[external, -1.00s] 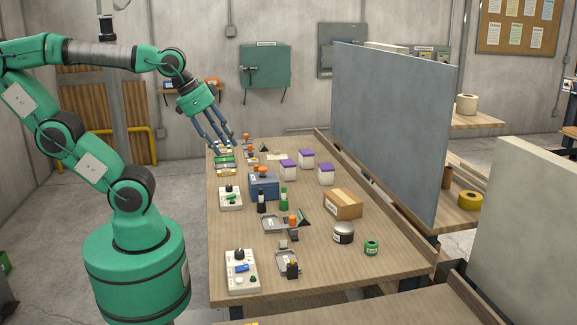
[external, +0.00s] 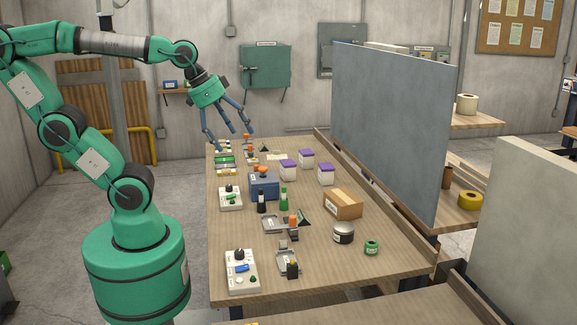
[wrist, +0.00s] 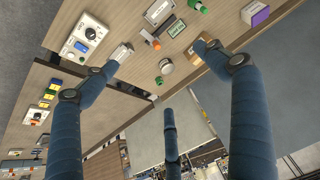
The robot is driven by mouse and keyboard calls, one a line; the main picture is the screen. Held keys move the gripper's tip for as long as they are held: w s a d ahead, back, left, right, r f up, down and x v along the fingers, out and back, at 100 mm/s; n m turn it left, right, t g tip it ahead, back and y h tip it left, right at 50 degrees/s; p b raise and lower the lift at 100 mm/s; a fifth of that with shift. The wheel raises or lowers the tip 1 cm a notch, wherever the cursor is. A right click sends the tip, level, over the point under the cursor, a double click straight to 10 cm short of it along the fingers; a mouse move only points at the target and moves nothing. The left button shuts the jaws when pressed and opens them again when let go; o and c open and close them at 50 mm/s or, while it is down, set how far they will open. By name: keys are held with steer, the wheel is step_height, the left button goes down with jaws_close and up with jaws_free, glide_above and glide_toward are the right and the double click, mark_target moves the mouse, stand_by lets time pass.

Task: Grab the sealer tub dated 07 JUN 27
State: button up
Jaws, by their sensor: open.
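Three white tubs with purple lids stand on the workbench in the external view: a left one (external: 288,172), a far one (external: 306,160) and a right one (external: 326,176). Their labels are too small to read, so I cannot tell which bears 07 JUN 27. In the wrist view a purple-and-white tub (wrist: 258,16) shows at the upper right. My gripper (external: 228,140) is open and empty, its blue fingers spread above the far left end of the bench, left of and apart from the tubs. The wrist view shows the fingers (wrist: 162,72) with nothing between them.
A blue box (external: 264,186), dark and green bottles and a cardboard box (external: 343,204) stand nearer on the bench (external: 310,275). A tall grey panel (external: 390,125) stands behind the right side.

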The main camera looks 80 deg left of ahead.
steer(key=w+a+r+p, duration=0.2)
steer(key=w+a, duration=0.2)
steer(key=w, duration=0.4)
steer(key=w+a+r+p, duration=0.1)
steer(key=w+a+r, duration=0.25)
steer(key=w, duration=0.35)
steer(key=w+a+f+p, duration=0.3)
steer(key=w+a+p, duration=0.1)
steer(key=w+a, duration=1.05)
steer(key=w+a+f+p, duration=0.1)
steer(key=a+f, duration=0.5)
steer(key=a, duration=0.5)
steer(key=w+a+f+p, duration=0.2)
steer(key=a+f, duration=0.4)
steer(key=a, duration=0.6)
steer(key=w+a+f+p, duration=0.2)
steer(key=a+f, duration=0.5)
steer(key=a, duration=0.5)
steer(key=shift+n+g, duration=0.3)
steer(key=shift+g, duration=0.1)
steer(key=shift+f, duration=0.2)
glide_toward(307, 151)
steer(key=x, duration=0.5)
steer(key=shift+w+a, duration=0.1)
steer(key=shift+a, duration=0.05)
